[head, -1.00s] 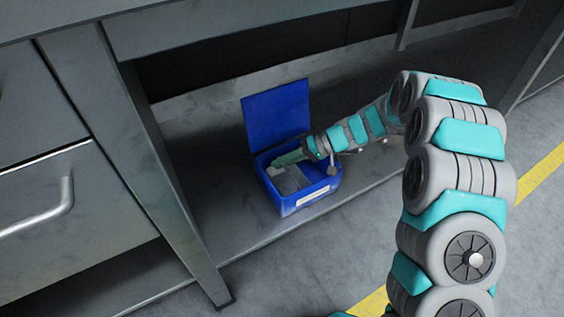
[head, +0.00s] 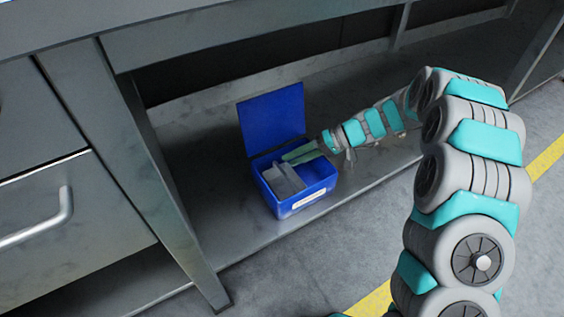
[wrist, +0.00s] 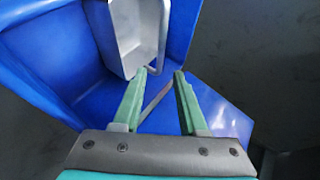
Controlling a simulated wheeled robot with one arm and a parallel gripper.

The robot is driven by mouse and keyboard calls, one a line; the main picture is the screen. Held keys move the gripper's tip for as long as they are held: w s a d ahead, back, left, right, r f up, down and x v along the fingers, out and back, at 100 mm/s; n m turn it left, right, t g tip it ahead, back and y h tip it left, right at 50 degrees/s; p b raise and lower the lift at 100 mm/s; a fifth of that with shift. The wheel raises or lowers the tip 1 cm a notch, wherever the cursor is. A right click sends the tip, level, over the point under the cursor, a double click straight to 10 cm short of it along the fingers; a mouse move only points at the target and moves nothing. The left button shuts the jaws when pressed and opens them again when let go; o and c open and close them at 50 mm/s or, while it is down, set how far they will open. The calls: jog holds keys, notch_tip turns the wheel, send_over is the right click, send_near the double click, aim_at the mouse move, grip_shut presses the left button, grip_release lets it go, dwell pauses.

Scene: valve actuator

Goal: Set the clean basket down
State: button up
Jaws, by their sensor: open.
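A small grey metal basket (head: 284,184) sits inside an open blue box (head: 305,204), on the left side of it. In the wrist view the basket (wrist: 128,35) lies at the top, with a thin bent handle (wrist: 164,35) on its right edge. My gripper (wrist: 160,73) is open, with two green fingers and nothing held between them. The handle's lower end is close to the left fingertip; I cannot tell whether they touch. In the head view my gripper (head: 290,156) reaches over the box's right side.
The box's blue lid (head: 272,119) stands up at the back. The box rests on a low grey metal shelf (head: 215,190) under a workbench. A table leg (head: 165,185) and drawers (head: 45,205) stand to the left. The shelf right of the box is clear beyond my arm.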

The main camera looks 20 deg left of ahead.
jog(key=v, duration=0.6)
jog(key=s+d+r+m+h, duration=0.1)
jog(key=s+d+r+h, duration=0.15)
jog(key=s, duration=0.35)
jog(key=s+d+r+m+h, duration=0.1)
jog(key=s+d+r, duration=0.3)
jog(key=s, duration=0.2)
jog(key=s+d+r+h, duration=0.2)
jog(key=s+d+r, duration=0.15)
jog(key=s, duration=0.25)
jog(key=s+d+m+t+h, duration=0.2)
jog(key=s+d+m+h, duration=0.3)
jog(key=s+d, duration=1)
jog(key=s, duration=0.2)
jog(key=shift+s+d+r+t, duration=0.2)
jog(key=shift+s+d+t, duration=0.1)
jog(key=shift+s+d, duration=0.1)
jog(key=shift+h, duration=0.25)
jog(key=shift+c, duration=0.2)
